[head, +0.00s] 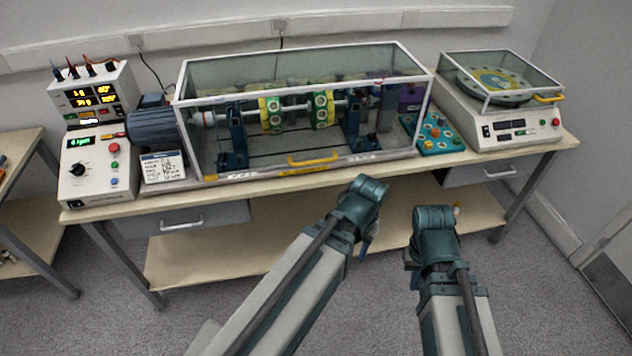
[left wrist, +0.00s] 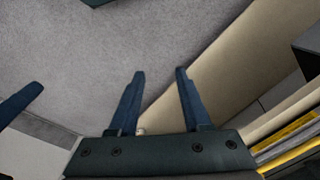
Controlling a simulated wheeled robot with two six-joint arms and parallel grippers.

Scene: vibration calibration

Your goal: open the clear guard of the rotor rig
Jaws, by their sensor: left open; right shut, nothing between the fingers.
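The clear guard (head: 300,62) is a glassy box with a white frame, shut down over the rotor rig on the bench. Its yellow handle (head: 314,159) is low on the front side. Inside, the shaft carries yellow-green discs (head: 270,115). My left gripper shows in the left wrist view (left wrist: 160,70), its two blue fingers apart with nothing between them. In the head view its fingers are mostly hidden behind my left wrist, below and right of the handle. My right gripper (head: 413,277) is shut and empty, partly hidden by my right wrist, in front of the bench. Neither touches the guard.
A balance with its own clear cover (head: 505,75) stands at the right, beside a teal tray of small parts (head: 433,137). A control box (head: 97,165), a display unit (head: 95,93) and a label card (head: 163,167) stand at the left. Drawers (head: 180,220) sit under the bench top.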

